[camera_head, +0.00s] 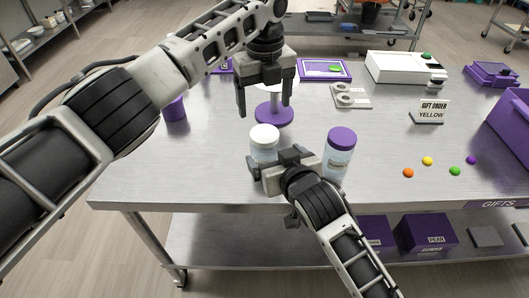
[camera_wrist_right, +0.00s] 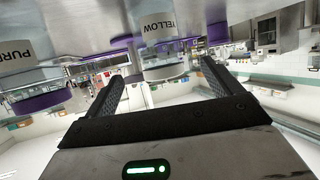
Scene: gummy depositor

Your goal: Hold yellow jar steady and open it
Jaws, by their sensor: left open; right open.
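The yellow jar (camera_head: 264,139), clear with a white lid, stands upright near the table's front edge. Its upside-down YELLOW label (camera_wrist_right: 160,27) shows in the right wrist view. My right gripper (camera_head: 275,160) is open, low in front of the jar. In its wrist view (camera_wrist_right: 157,72) the jar appears between and beyond the two fingers; whether they touch it is unclear. My left gripper (camera_head: 264,108) is open and empty, fingers pointing down, above and behind the jar. The right gripper partly hides the jar's lower part.
A purple-lidded jar (camera_head: 341,142) stands close to the right. A purple-based pedestal (camera_head: 273,116) is behind the yellow jar. Several coloured gummies (camera_head: 427,161) lie right, below a GIFT ORDER YELLOW sign (camera_head: 431,110). The front-left table (camera_head: 160,180) is clear.

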